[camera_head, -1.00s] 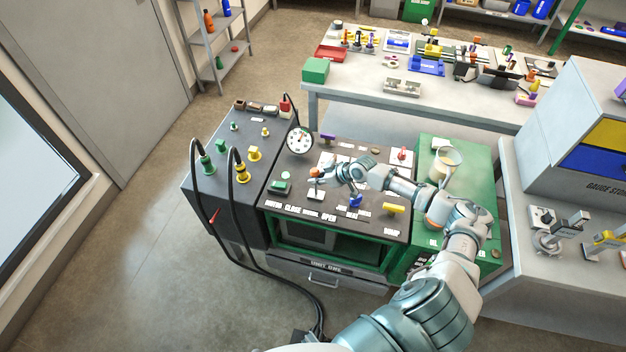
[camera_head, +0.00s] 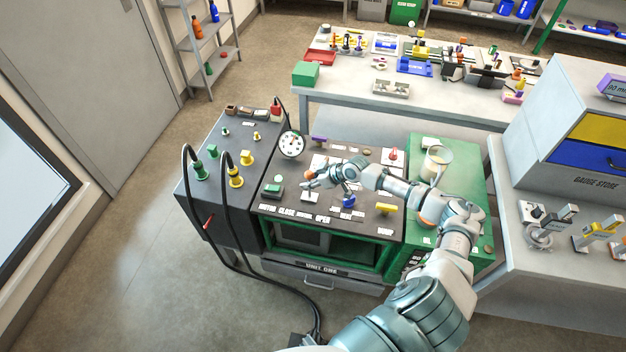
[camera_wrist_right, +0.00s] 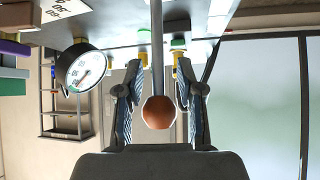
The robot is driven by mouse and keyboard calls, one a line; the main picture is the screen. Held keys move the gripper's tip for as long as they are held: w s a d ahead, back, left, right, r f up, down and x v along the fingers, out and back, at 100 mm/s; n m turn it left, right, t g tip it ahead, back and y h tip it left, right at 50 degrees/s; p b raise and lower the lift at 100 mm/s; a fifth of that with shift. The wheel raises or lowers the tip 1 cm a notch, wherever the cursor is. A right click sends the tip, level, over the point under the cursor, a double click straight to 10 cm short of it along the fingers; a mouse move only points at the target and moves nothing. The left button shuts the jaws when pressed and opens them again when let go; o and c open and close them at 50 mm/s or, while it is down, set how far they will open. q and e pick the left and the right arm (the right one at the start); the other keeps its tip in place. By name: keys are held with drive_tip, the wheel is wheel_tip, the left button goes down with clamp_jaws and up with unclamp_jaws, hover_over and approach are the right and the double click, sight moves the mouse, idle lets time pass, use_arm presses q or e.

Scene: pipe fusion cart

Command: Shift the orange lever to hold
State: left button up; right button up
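The orange lever shows as an orange ball knob (camera_head: 309,175) on the dark top panel of the cart, left of the panel's middle. In the right wrist view the orange knob (camera_wrist_right: 158,112) sits on a thin grey rod. My right gripper (camera_head: 313,183) is at the lever. In the right wrist view its two fingers (camera_wrist_right: 160,105) are apart, one on each side of the knob, with visible gaps. The lever's base and its position labels are partly hidden by the gripper and too small to read. My left gripper is not in view.
A round gauge (camera_head: 291,144) stands behind the lever. A green button box (camera_head: 273,187) is to its left, a blue knob (camera_head: 348,200) and a yellow handle (camera_head: 386,209) to its right. Black cables (camera_head: 226,190) loop off the cart's left side.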

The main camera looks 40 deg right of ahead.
drive_tip(key=v, duration=1.2)
drive_tip(key=shift+a, duration=0.25)
